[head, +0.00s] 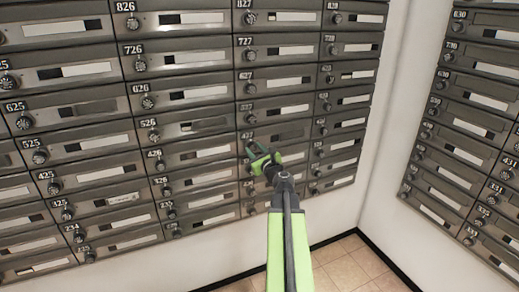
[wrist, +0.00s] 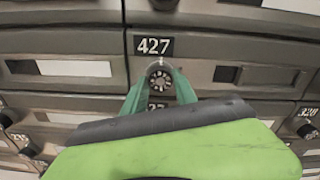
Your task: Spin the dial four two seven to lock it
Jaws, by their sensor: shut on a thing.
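The black 427 label (wrist: 153,46) shows in the wrist view on a grey mailbox door. The round dial (wrist: 160,80) sits just below it, with pale marks on its face. My gripper (wrist: 158,88) has its green fingers on either side of the dial, shut on it. In the head view, my gripper (head: 258,157) reaches the mailbox wall just below the 427 label (head: 248,135). There the fingers and wrist hide the dial.
Rows of similar mailboxes with dials surround it, such as the 527 box dial (head: 250,118) above. Another mailbox bank (head: 465,130) stands on the right wall. Tiled floor (head: 350,262) shows in the corner below.

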